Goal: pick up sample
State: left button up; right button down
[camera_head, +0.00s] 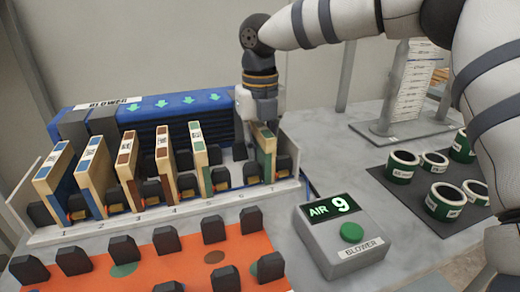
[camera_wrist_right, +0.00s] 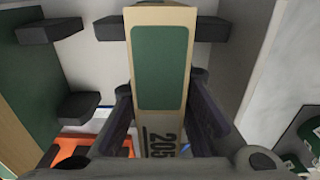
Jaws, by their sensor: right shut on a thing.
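My right gripper (camera_head: 264,122) comes down from above at the right end of the white rack (camera_head: 170,216). It is shut on a wooden sample panel with a green face (camera_head: 267,155), upright at the rack's last slot. Whether its bottom edge touches the rack is unclear. In the right wrist view the fingers (camera_wrist_right: 163,125) sit on both sides of this green sample (camera_wrist_right: 160,65), and its edge label reads "205". Several other samples stand in the rack to the left: blue ones (camera_head: 58,178), brown ones (camera_head: 128,165) and another green one (camera_head: 199,155). My left gripper is not in view.
A blue blower (camera_head: 160,108) stands behind the rack. An orange board with black pegs (camera_head: 185,255) lies in front. A grey box reading "AIR 9" (camera_head: 340,238) has a green button. Green-and-white rings (camera_head: 445,200) lie on a dark mat at right.

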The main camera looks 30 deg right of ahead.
aim_at(260, 127)
jog(key=r, duration=0.4)
jog(key=shift+s+a+r, duration=0.25)
jog(key=shift+s+r, duration=0.1)
jog(key=shift+s, duration=0.05)
jog(key=s+a+r, duration=0.6)
jog(key=s+r, duration=0.2)
jog(key=s, duration=0.3)
jog(key=shift+s+p, duration=0.25)
jog(key=shift+p, duration=0.2)
jog(key=shift+a+r, duration=0.1)
